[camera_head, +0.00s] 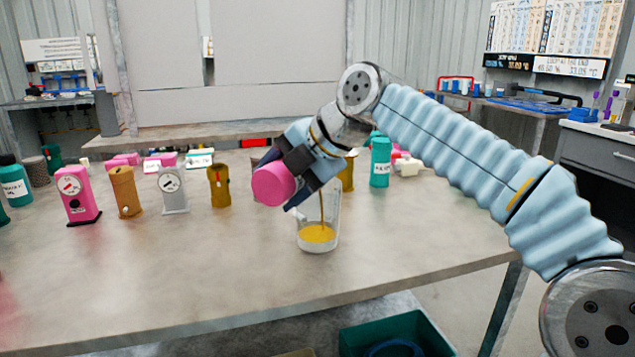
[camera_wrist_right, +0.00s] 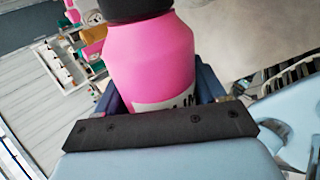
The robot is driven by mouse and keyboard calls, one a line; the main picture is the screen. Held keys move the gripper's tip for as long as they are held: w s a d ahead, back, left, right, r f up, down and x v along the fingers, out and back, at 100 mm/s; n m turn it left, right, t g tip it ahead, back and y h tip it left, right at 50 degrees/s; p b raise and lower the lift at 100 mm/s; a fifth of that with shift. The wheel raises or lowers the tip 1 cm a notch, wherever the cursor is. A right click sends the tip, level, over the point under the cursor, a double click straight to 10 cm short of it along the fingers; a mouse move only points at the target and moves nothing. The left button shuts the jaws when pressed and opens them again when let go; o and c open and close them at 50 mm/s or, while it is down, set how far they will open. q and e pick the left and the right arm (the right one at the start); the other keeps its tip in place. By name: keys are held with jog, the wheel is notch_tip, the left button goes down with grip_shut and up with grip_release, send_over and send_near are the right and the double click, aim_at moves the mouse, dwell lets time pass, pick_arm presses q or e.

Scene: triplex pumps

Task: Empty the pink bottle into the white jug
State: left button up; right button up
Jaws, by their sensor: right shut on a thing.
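The pink bottle (camera_head: 273,185) is in my right gripper (camera_head: 287,178), tipped over with its round base facing the camera. In the right wrist view the bottle (camera_wrist_right: 150,55) shows a dark top and part of a white label, between the jaws. The white jug (camera_head: 303,232), a clear-looking vessel with a pale rim, stands upright on the table below the gripper. The bottle's mouth is hidden behind the gripper in the head view. My left gripper is not in view.
A pink gauge pump (camera_head: 75,195), a brown pump (camera_head: 126,192), a grey gauge pump (camera_head: 173,190) and a brown-gold container (camera_head: 219,186) stand left of the jug. A teal bottle (camera_head: 380,163) stands behind, to the right. The table's front is clear; a green bin (camera_head: 425,330) sits below.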

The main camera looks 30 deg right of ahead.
jog(key=shift+r+m+y+p, duration=0.3)
jog(key=shift+r+y+p, duration=0.25)
jog(key=shift+p, duration=0.3)
dwell(0.7)
jog(key=shift+w+d+r+g, duration=0.1)
jog(key=shift+d+r+g, duration=0.05)
jog(key=shift+r+g, duration=0.25)
dwell(0.6)
jog(key=shift+d+r+m+y, duration=0.1)
jog(key=shift+r+m+y, duration=0.2)
jog(key=shift+m+y, duration=0.15)
dwell(0.7)
